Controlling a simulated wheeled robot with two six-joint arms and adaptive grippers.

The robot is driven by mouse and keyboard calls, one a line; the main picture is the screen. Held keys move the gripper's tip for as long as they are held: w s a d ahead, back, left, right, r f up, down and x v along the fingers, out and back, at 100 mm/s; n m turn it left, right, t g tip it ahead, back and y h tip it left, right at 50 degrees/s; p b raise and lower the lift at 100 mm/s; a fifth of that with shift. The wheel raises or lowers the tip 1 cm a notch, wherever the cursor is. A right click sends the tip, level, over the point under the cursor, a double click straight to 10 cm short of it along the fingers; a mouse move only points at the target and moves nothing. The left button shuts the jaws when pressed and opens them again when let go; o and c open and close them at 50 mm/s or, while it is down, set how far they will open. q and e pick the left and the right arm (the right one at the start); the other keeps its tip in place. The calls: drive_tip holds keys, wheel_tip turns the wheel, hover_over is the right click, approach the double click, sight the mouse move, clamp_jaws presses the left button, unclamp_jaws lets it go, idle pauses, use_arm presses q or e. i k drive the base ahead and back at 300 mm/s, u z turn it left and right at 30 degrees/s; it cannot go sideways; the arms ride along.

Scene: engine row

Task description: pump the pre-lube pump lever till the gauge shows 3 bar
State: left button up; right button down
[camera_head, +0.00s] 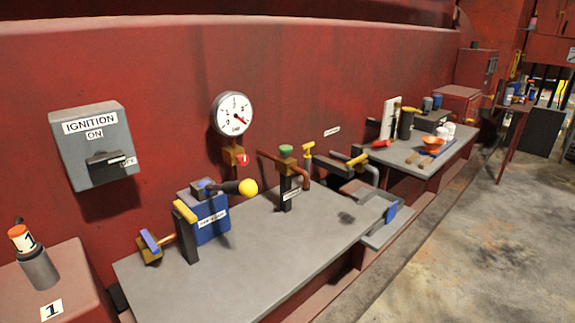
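A blue box (208,228) with a white label too small to read stands on the near grey bench. A black lever (228,187) with a yellow ball knob (248,187) sticks out from its top toward the right, nearly level. A round white gauge (232,114) marked BAR is on the red wall above and behind it. Its red needle points to the lower right; the figure there is too small to read for certain. Neither of my grippers shows in the head view, and nothing touches the lever.
The near bench (270,255) also carries a post with a green knob (286,150), copper pipes and yellow-handled valves. An ignition box (95,145) is on the wall at left. A can (38,265) stands on a red block. The floor at right (480,240) is clear.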

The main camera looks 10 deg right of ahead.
sight(247, 188)
drive_tip(key=z, duration=0.45)
drive_tip(key=k, duration=0.85)
drive_tip(key=u, duration=0.95)
drive_tip(key=i, duration=0.5)
drive_tip(key=z, duration=0.05)
